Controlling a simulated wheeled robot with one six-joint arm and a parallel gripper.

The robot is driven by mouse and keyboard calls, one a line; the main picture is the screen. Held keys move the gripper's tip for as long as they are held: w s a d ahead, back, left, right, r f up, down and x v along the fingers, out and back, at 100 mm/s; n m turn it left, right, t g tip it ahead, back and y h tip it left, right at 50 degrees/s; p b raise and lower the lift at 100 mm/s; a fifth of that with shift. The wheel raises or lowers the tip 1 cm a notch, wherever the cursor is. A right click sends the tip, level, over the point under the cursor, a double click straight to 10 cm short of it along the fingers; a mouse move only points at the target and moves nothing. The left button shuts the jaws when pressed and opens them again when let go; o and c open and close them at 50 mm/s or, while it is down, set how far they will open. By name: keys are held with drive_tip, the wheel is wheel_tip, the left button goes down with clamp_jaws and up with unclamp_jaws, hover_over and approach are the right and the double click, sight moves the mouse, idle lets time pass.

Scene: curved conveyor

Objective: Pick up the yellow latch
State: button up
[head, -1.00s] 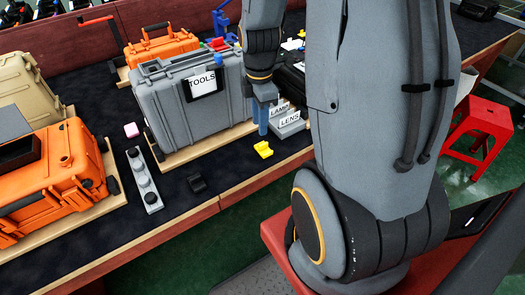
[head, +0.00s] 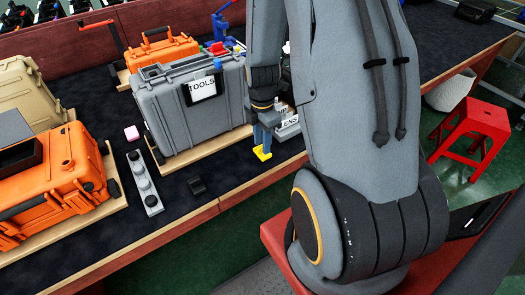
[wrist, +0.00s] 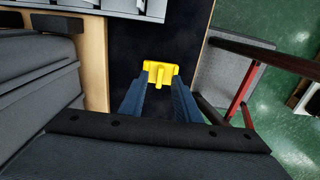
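The yellow latch (head: 262,154) lies on the dark conveyor surface near its front edge, to the right of the grey TOOLS case. My gripper (head: 263,143) points down just above it, and its fingers cover part of the latch from the head view. In the wrist view the latch (wrist: 161,72) shows at the tips of the blue fingers. My gripper (wrist: 160,82) is open, with the narrow stem of the latch between the fingertips and a gap on each side. Contact with the latch cannot be told.
The grey TOOLS case (head: 187,103) stands on a wooden board to the left. Labelled grey boxes (head: 288,126) sit close behind my gripper. The front edge is close.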

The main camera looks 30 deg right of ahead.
drive_tip(key=shift+f, duration=0.5)
drive_tip(key=shift+c, duration=0.5)
clamp_jaws()
drive_tip(key=shift+r, duration=0.15)
wheel_tip(320, 180, up, 13)
drive_tip(key=p, duration=0.2)
drive_tip(key=shift+r, duration=0.15)
idle(0.4)
